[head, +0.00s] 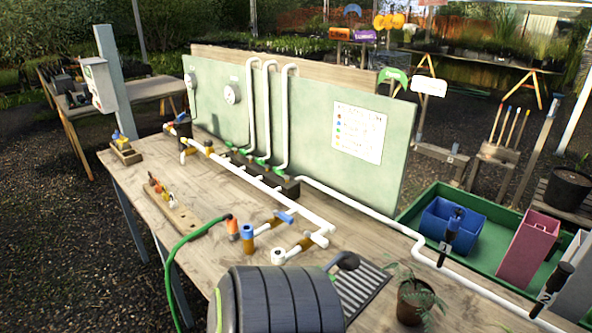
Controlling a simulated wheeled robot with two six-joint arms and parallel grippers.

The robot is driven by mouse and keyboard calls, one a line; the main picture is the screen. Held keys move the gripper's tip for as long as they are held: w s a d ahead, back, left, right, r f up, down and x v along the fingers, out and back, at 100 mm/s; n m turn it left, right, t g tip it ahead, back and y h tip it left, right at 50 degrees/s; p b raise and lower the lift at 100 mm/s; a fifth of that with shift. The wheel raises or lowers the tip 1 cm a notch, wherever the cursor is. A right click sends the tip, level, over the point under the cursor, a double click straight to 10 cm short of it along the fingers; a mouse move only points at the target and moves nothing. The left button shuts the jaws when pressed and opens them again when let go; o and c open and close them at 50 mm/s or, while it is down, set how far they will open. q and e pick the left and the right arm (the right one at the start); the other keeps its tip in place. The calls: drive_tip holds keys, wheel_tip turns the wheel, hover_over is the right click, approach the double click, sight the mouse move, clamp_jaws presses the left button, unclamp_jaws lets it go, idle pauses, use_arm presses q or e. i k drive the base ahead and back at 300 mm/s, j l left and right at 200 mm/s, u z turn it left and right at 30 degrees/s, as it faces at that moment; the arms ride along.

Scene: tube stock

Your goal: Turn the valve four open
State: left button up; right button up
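No valve marked four can be made out. A blue handle (285,217) sits on a branch of the white pipework (262,187) on the bench. Several small green fittings (263,163) sit at the feet of the upright white pipes. Whether any of these is valve four, and whether it is open, I cannot tell. Neither of my grippers is in view.
A pale green panel (310,120) with a gauge (232,93) and a chart (358,133) stands behind the wooden bench (225,205). A dark ribbed drum (285,300), a green hose (172,265) and a potted plant (415,300) crowd the front. A green tray (408,212) lies right.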

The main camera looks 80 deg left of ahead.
sight(279, 171)
drive_tip(key=u, duration=2.7)
drive_tip(key=j+z, duration=0.1)
drive_tip(key=z, duration=0.55)
drive_tip(key=j+z, duration=0.25)
drive_tip(key=j, duration=0.2)
drive_tip(key=j+z, duration=0.25)
drive_tip(key=j, duration=0.2)
drive_tip(key=k+j+z, duration=0.15)
drive_tip(key=j+z, duration=0.15)
drive_tip(key=k+j+z, duration=0.25)
drive_tip(key=j, duration=0.3)
drive_tip(key=j+z, duration=0.25)
drive_tip(key=j, duration=0.15)
drive_tip(key=k, duration=0.05)
